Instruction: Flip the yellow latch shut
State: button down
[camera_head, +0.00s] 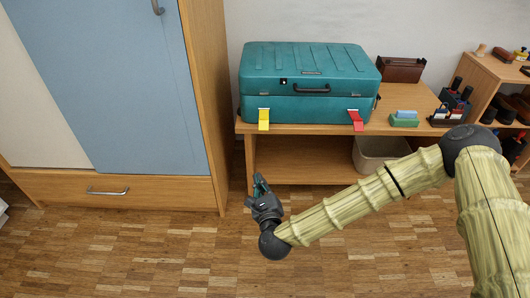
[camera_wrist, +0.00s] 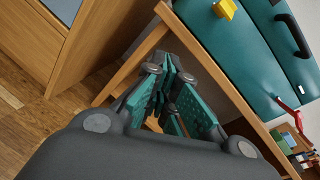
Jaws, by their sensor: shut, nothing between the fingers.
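A teal case (camera_head: 309,82) with a dark handle stands on a low wooden bench, its lid down. The yellow latch (camera_head: 263,119) hangs at the front left of the case, its tab sticking down over the bench edge. A red latch (camera_head: 356,120) hangs in like manner at the front right. My gripper (camera_head: 261,183) is below and in front of the bench's left end, apart from the case, shut and empty. In the wrist view, the gripper's fingers (camera_wrist: 170,85) are together, with the yellow latch (camera_wrist: 224,9) above and to the right and the teal case (camera_wrist: 255,60) beyond.
A wooden cabinet (camera_head: 204,100) stands close on the left. The floor in front is clear.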

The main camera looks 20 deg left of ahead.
aim_at(264, 119)
jog(key=w+r+m+t+h+b, duration=0.2)
jog(key=w+m+t+b, duration=0.1)
jog(key=w+m+b, duration=0.2)
jog(key=shift+w+a+r+m+t, duration=0.2)
jog(key=shift+w+r+m+t, duration=0.1)
jog(key=shift+m, duration=1)
jog(key=b+x, duration=0.4)
jog(key=x, duration=0.6)
jog(key=r, duration=0.1)
jog(key=s+r+b, duration=0.1)
jog(key=r+b, duration=0.1)
jog(key=shift+s+d+r, duration=0.15)
jog(key=shift+s+d, duration=0.2)
jog(key=shift+s, duration=0.05)
jog(key=shift+r+p, duration=0.15)
jog(key=shift+p, duration=0.15)
